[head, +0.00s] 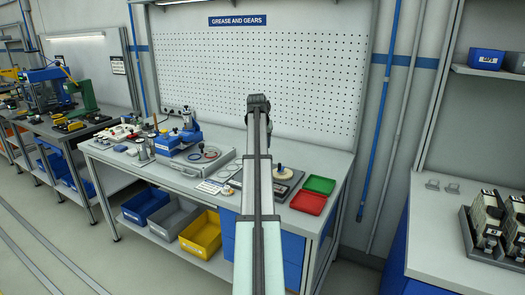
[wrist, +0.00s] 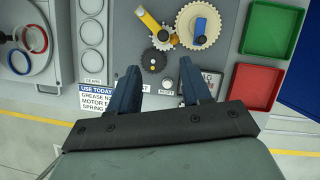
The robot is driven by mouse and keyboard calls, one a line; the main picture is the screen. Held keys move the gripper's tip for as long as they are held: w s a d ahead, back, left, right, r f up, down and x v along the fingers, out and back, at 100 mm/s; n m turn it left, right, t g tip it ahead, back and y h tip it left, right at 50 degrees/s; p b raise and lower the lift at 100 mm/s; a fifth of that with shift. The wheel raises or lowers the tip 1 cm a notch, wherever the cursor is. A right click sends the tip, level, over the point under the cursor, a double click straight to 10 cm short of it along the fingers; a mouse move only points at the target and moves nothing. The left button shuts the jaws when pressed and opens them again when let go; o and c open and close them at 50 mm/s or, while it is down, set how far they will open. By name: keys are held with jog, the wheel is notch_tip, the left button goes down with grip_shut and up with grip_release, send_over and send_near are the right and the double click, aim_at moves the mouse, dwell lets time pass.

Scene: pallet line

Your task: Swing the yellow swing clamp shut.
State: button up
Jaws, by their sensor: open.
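The yellow swing clamp (wrist: 150,23) shows in the wrist view as a yellow bar with a dark knob, lying slanted at the upper middle of a grey gear board (wrist: 122,35). Its lower right end is beside a large cream gear (wrist: 184,22), which has a blue piece (wrist: 200,27) on it. A small dark gear (wrist: 153,61) lies below the clamp. My gripper (wrist: 160,66) is open and empty, its fingers pointing at the board below the clamp. In the head view my arm covers part of the board, and I cannot make out the clamp there.
A white RESET button (wrist: 167,82) sits between my fingers in the picture. Green (wrist: 270,32) and red (wrist: 256,87) trays lie to the right. A round dish with coloured rings (wrist: 33,38) and a "use today" card (wrist: 97,102) lie left. Blue equipment (head: 190,127) stands farther left on the bench.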

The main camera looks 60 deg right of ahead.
jog(key=shift+v, duration=1.25)
jog(key=shift+w, duration=0.1)
